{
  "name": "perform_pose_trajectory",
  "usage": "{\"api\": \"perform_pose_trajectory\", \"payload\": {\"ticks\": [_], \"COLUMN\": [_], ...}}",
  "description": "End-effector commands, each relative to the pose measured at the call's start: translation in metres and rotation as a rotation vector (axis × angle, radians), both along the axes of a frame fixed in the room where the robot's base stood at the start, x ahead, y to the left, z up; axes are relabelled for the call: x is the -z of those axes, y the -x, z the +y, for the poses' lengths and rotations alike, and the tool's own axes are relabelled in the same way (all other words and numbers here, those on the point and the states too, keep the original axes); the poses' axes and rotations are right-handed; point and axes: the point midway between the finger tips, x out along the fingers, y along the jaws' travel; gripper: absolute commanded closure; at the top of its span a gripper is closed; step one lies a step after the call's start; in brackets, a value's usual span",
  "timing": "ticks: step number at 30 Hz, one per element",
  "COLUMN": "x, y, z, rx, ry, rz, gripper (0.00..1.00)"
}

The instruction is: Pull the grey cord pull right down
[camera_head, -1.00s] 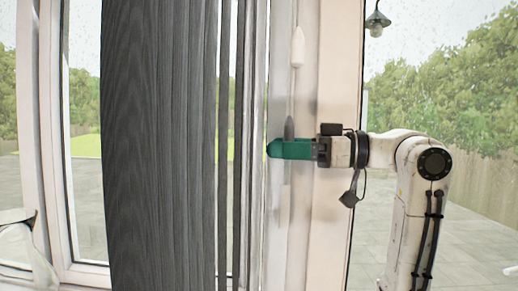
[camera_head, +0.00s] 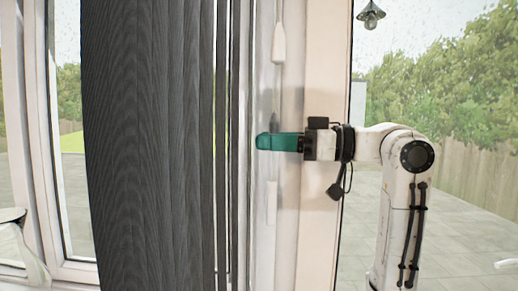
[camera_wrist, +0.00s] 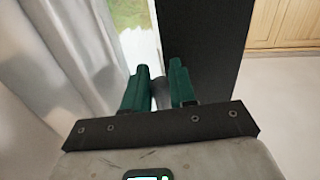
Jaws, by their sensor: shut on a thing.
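The grey cord pull (camera_wrist: 160,94) shows in the wrist view as a small grey piece between the two green fingers. My gripper (camera_wrist: 162,78) is shut on it. In the head view my gripper (camera_head: 268,141) reaches in from the right at the white window frame, its fingers level. They hide most of the grey pull there. A white cord pull (camera_head: 278,44) hangs higher up, above my gripper and apart from it.
Dark grey vertical blind slats (camera_head: 150,150) hang just left of my gripper. The white frame post (camera_head: 318,220) stands close behind my wrist. A window with a patio beyond is at right. A pale curtain (camera_wrist: 65,60) shows at left in the wrist view.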

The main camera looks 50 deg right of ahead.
Motion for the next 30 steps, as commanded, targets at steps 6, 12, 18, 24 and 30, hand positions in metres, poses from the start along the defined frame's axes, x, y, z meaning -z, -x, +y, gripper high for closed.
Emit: {"api": "perform_pose_trajectory", "payload": {"ticks": [6,12,18,24,30], "x": [0.001,0.002,0.021,0.048,0.050], "y": [-0.001,-0.002,-0.002,-0.002,-0.002], "z": [0.001,0.001,0.001,0.001,0.002], "rx": [-0.003,-0.003,-0.004,-0.005,-0.006], "ry": [-0.001,0.000,-0.002,-0.003,-0.001], "rz": [0.003,0.004,0.005,0.005,0.009], "gripper": [1.00,1.00,1.00,1.00,1.00]}}
